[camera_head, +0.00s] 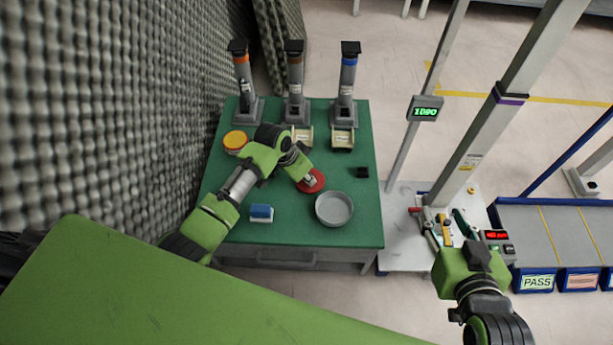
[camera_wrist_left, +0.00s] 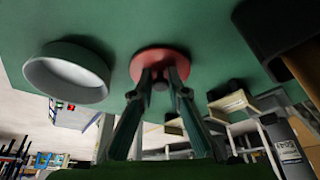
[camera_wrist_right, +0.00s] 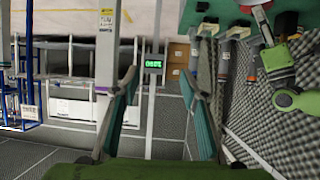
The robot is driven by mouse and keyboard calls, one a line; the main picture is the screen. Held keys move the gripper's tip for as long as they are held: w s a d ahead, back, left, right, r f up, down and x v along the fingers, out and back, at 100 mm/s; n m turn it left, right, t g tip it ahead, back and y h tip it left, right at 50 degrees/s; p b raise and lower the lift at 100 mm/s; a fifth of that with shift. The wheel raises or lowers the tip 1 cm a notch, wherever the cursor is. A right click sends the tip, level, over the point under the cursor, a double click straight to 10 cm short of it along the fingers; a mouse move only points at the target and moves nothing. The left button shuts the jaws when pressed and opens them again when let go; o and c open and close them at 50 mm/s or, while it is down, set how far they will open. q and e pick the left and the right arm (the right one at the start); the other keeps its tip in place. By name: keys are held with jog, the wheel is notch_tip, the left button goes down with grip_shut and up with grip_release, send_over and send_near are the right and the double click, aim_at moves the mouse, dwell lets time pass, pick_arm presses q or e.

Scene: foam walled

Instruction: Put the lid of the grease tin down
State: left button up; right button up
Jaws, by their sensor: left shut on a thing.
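The red round lid (camera_head: 313,183) is on or just above the green table, left of and a little behind the grey round tin (camera_head: 334,220); I cannot tell whether it touches the table. My left gripper (camera_head: 309,181) is shut on the lid's small dark knob. In the left wrist view the lid (camera_wrist_left: 160,58) lies flat beyond the fingertips (camera_wrist_left: 159,80). The tin (camera_wrist_left: 68,48) there is open, upright and apart from the lid. My right gripper (camera_head: 452,232) is open and empty, beside the grey stand right of the table; its fingers also show apart in its wrist view (camera_wrist_right: 162,85).
On the green table (camera_head: 290,235) stand three dispensers (camera_head: 295,85) at the back, small trays (camera_head: 343,138), a yellow tub (camera_head: 235,140), a blue-and-white block (camera_head: 261,213) and a black block (camera_head: 361,172). Foam wall (camera_head: 100,100) borders the left. The table's front right is clear.

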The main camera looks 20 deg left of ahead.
pick_arm(q)
jog(key=shift+f, duration=0.1)
jog(key=o, duration=0.9)
